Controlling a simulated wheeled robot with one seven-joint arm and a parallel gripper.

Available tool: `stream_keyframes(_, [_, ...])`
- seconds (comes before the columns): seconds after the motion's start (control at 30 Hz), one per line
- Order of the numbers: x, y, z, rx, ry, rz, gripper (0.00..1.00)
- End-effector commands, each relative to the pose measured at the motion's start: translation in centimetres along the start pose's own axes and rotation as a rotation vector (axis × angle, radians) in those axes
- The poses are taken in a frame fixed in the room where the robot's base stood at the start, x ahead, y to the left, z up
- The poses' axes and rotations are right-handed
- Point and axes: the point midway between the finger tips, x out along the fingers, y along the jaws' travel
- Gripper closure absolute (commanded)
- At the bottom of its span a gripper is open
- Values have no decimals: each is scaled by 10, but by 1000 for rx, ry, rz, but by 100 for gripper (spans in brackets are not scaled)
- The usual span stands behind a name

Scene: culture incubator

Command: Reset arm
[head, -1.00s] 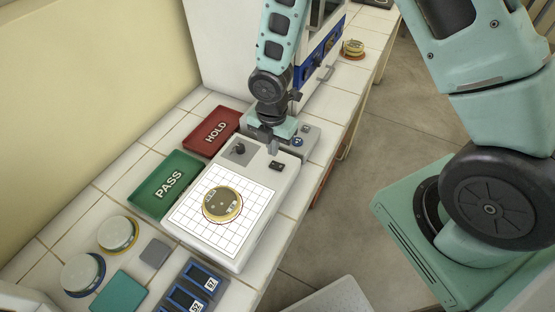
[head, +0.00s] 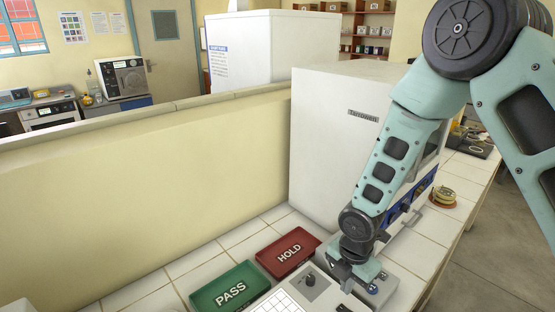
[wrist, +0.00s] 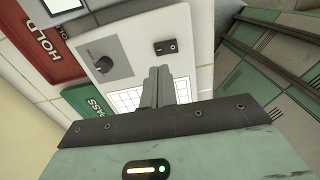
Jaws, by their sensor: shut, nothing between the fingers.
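My gripper (head: 346,286) points down at the end of my pale green arm, over the back end of the white gridded device (head: 287,304). In the wrist view its two fingers (wrist: 160,84) are together with nothing between them. Behind them are the device's black knob (wrist: 104,64), a switch (wrist: 166,47) and part of the lit grid. My gripper appears apart from the device; the exact gap cannot be told. The round dish on the grid is out of view now.
A red HOLD tray (head: 288,252) and a green PASS tray (head: 231,288) lie left of the device. The white incubator (head: 335,140) stands behind my gripper. A stack of round dishes (head: 442,197) sits on the bench at right. Open floor (head: 495,250) lies beyond the bench edge.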

Motion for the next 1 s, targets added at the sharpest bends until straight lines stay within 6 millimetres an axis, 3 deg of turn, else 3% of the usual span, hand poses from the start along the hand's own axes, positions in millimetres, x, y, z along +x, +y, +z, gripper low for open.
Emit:
stream_keyframes(0.27, [-52,-11,-52,465,-4,29,100])
stream_keyframes(0.5, [-95,-61,-115,1007,25,28,100])
stream_keyframes(0.73, [-111,-112,-155,1388,52,4,100])
stream_keyframes(1.0, [-116,-129,-166,1510,60,-10,100])
